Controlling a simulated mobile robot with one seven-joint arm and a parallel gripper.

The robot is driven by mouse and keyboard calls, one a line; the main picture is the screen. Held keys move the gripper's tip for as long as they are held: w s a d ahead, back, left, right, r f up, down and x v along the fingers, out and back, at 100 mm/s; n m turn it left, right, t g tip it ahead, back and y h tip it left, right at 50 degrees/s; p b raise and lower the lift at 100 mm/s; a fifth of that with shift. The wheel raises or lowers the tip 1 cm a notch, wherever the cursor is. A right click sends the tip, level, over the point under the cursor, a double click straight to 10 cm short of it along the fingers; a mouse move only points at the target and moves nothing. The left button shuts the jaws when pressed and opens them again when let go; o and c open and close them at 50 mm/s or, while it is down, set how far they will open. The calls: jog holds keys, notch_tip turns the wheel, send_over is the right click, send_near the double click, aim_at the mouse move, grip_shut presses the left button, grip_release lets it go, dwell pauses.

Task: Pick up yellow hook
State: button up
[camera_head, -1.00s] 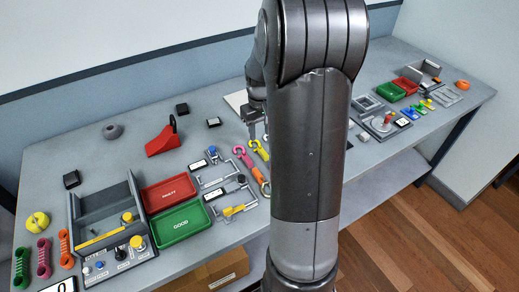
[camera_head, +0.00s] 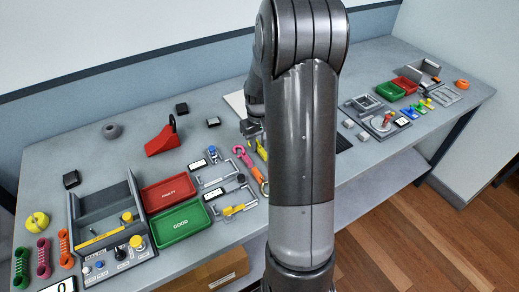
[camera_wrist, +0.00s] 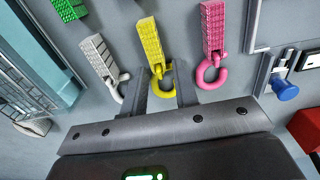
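The yellow hook (camera_wrist: 152,46) shows in the wrist view as a ridged yellow strap with a curved hook at its lower end. My gripper (camera_wrist: 160,85) is open, with its two fingers on either side of the yellow hook's curved end. Whether the fingers touch it cannot be told. In the head view the yellow hook (camera_head: 262,152) is partly hidden behind my arm, and my gripper (camera_head: 252,130) is just above it.
A pink hook (camera_wrist: 213,45) lies to the right and a white hook (camera_wrist: 100,60) to the left in the wrist view. A green strap (camera_wrist: 70,8) is farther left. A blue knob (camera_wrist: 285,88) stands at the right. Red (camera_head: 168,192) and green (camera_head: 181,223) trays lie left of the hooks.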

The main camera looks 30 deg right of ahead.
grip_shut()
